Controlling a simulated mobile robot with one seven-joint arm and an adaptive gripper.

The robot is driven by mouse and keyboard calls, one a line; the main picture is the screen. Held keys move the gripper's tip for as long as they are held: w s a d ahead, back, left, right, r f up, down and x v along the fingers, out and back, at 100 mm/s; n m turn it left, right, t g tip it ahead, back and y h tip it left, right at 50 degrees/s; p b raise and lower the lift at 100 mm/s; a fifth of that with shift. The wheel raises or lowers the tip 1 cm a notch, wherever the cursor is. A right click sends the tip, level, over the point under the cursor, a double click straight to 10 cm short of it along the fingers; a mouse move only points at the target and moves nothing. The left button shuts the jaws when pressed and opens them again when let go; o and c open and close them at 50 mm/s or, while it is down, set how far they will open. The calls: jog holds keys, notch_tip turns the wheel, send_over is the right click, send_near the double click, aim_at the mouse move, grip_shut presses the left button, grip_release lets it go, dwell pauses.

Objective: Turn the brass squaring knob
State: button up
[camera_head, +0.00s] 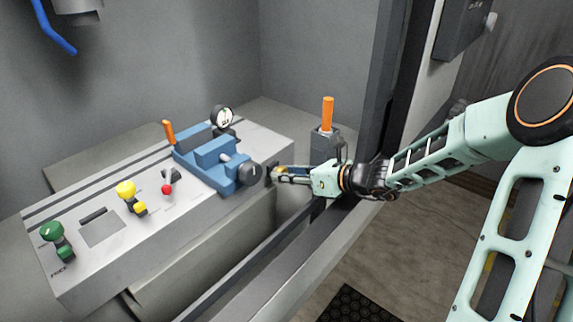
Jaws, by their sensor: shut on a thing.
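The brass squaring knob (281,169) shows as a small yellowish patch at the right edge of the machine bed, mostly hidden by my fingers. My gripper (276,175) reaches in from the right, pointing left, and is shut around the knob. A round black handwheel (252,173) on the blue vise (212,157) sits just left of my fingertips. I cannot tell whether the fingertips touch it.
The grey bed (190,215) carries a green knob (56,240), a yellow knob (126,190), a red-tipped lever (167,188), an orange handle (168,132) and a dial gauge (222,118). An orange-handled lever (327,115) stands behind my gripper. A dark frame post (393,80) rises near my arm.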

dwell(0.3)
jog(key=o, duration=1.1)
jog(key=shift+o, duration=0.2)
jog(key=v, duration=1.2)
jog(key=shift+w+d, duration=0.1)
